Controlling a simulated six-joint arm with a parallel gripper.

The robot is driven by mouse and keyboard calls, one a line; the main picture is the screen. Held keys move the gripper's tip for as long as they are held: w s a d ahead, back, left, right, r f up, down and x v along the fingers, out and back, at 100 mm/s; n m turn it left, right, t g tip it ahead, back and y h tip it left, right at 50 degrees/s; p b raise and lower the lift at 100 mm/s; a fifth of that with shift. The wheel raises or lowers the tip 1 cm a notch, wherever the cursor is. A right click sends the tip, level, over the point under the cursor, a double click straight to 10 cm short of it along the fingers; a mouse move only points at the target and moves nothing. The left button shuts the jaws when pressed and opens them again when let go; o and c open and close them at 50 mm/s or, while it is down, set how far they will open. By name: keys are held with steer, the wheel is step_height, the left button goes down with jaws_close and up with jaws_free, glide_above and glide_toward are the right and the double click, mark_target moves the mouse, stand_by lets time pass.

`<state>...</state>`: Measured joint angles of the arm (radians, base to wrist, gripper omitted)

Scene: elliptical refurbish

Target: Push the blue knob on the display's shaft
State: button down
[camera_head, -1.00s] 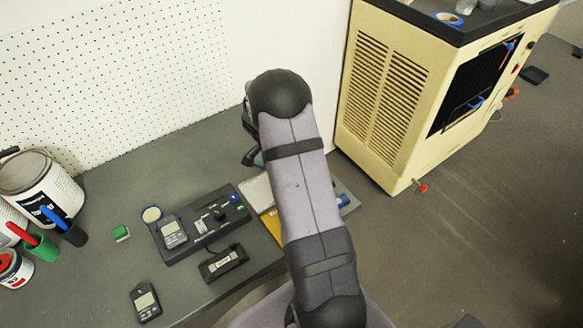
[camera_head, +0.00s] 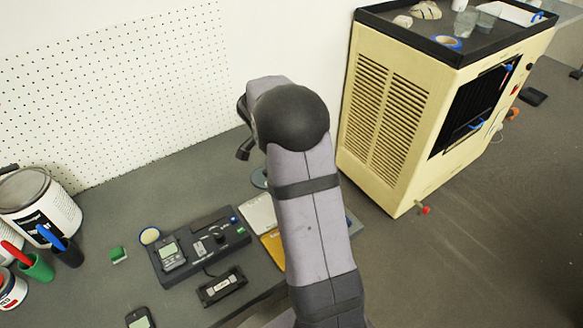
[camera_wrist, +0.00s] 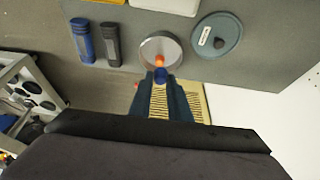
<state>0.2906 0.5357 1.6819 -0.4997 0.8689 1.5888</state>
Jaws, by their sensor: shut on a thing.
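My gripper (camera_wrist: 168,88) is shut on a small blue knob (camera_wrist: 160,75), seen between its fingertips in the wrist view. A small orange piece (camera_wrist: 159,61) shows just beyond the knob, over a round metal dish (camera_wrist: 160,42); I cannot tell whether it touches the knob. In the head view my arm hides most of the gripper, and only dark parts show at its left. The dark panel with a grey display (camera_head: 170,253) lies on the bench at lower left, with knobs and a blue button (camera_head: 234,219). I cannot make out a bare shaft.
Blue (camera_wrist: 82,40) and black (camera_wrist: 111,44) cylinders and a teal round lid (camera_wrist: 217,35) lie near the dish. A cream vented cabinet (camera_head: 385,110) stands at right. Paint cans (camera_head: 40,205) and markers stand at left. The bench behind the panel is mostly clear.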

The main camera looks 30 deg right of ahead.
steer(key=w+a+r+n+t+p, duration=0.1)
steer(key=w+a+r+n+p, duration=0.15)
steer(key=a, duration=0.65)
steer(key=w+a+r+n+t+p, duration=0.1)
steer(key=w+a+n+p, duration=0.15)
steer(key=a, duration=0.65)
steer(key=s+a+n+p, duration=0.2)
steer(key=a, duration=0.8)
steer(key=s+a+n+t+y+p, duration=0.1)
steer(key=s+a+n+p, duration=0.1)
steer(key=a, duration=0.9)
steer(key=shift+a+f+p, duration=0.15)
steer(key=shift+f+p, duration=0.3)
steer(key=shift+p, duration=0.05)
steer(key=shift+w+f, duration=0.1)
steer(key=shift+f, duration=0.05)
steer(key=shift+f+b, duration=1.5)
steer(key=shift+f, duration=1.25)
steer(key=shift+b, duration=0.55)
steer(key=shift+f+b, duration=0.65)
steer(key=shift+b, duration=0.15)
